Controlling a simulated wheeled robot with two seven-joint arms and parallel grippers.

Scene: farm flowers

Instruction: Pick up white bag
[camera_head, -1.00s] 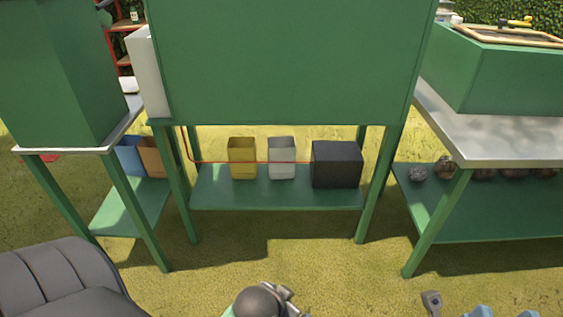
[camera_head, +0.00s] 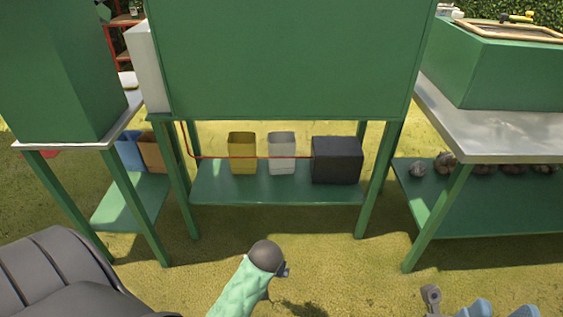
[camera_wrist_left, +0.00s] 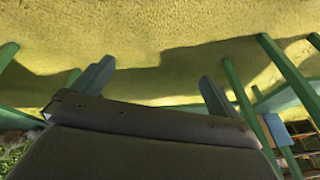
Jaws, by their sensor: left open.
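The white bag (camera_head: 281,153) stands upright on the green lower shelf, between a yellow bag (camera_head: 242,153) and a black box (camera_head: 337,160). I do not make out the white bag in that view. My right gripper (camera_head: 502,310) shows at the bottom right edge of the head view, far from the bag. Its blue fingertips are apart, and the rest is cut off.
The lower shelf (camera_head: 275,196) sits between green legs under a large green panel (camera_head: 285,60). A metal-topped table (camera_head: 480,130) stands at right, with round clods on its lower shelf. Blue (camera_head: 130,152) and brown (camera_head: 152,153) containers stand at left.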

